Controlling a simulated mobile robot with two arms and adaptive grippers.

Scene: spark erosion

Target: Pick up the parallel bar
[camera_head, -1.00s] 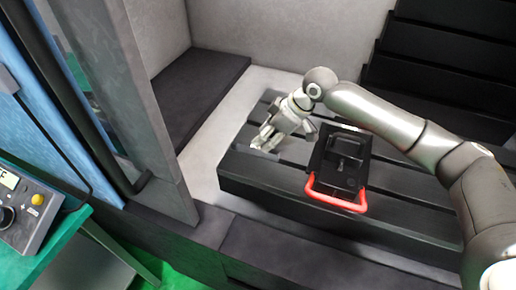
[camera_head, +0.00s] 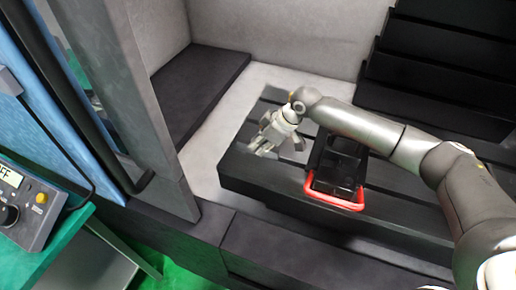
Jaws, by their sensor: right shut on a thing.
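My right arm reaches in from the right, and its gripper (camera_head: 264,148) points down at the left part of the dark slotted machine table (camera_head: 290,200). The gripper is shut on a small pale grey piece at its fingertips, which I take to be the parallel bar (camera_head: 263,153). The fingers hide most of the bar. I cannot tell whether it still touches the table. My left gripper is not in view.
A black caddy with a red handle (camera_head: 335,196) stands on the table just right of the gripper. Black stepped covers (camera_head: 440,70) rise behind. A grey door frame (camera_head: 150,110) and a control panel (camera_head: 30,205) are at the left.

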